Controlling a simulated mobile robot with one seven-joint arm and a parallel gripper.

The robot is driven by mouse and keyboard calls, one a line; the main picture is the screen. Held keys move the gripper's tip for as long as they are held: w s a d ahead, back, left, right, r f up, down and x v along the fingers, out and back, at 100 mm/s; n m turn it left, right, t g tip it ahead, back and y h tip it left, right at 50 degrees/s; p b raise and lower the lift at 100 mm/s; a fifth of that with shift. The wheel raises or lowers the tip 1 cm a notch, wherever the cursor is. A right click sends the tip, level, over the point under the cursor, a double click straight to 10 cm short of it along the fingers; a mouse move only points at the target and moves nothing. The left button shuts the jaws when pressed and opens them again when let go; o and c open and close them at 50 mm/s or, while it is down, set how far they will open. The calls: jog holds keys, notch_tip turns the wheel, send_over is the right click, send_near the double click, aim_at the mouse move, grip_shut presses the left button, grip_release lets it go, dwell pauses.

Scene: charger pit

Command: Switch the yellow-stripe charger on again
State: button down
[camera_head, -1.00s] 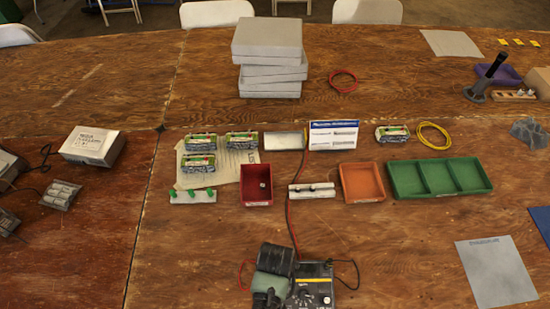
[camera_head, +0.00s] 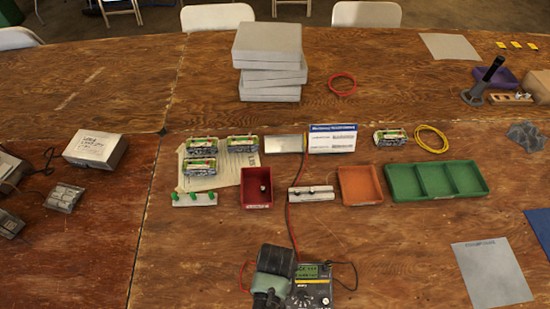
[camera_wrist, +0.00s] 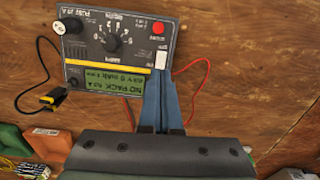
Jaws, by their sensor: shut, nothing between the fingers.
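The yellow-stripe charger (camera_head: 320,294) is a dark box at the front middle of the table. In the wrist view it shows upside down, with its yellow stripe (camera_wrist: 106,70), black dial (camera_wrist: 113,41) and red button (camera_wrist: 158,28). Its green display (camera_wrist: 118,83) is lit and reads "NO PACK". A white switch (camera_wrist: 161,60) sits at the panel's edge. My gripper (camera_wrist: 160,84) is shut and empty, its blue fingertips close by the white switch; I cannot tell whether they touch it. In the head view my arm hides the charger's left part.
A red lead (camera_wrist: 205,68) and a black lead (camera_wrist: 42,65) with a yellow-marked plug lie beside the charger. Behind it stand a red tray (camera_head: 257,203), an orange tray (camera_head: 360,199) and a green tray (camera_head: 440,196).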

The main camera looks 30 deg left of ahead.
notch_tip(320, 180, up, 5)
jog(key=p, duration=0.4)
jog(key=shift+f, duration=0.15)
dwell(0.4)
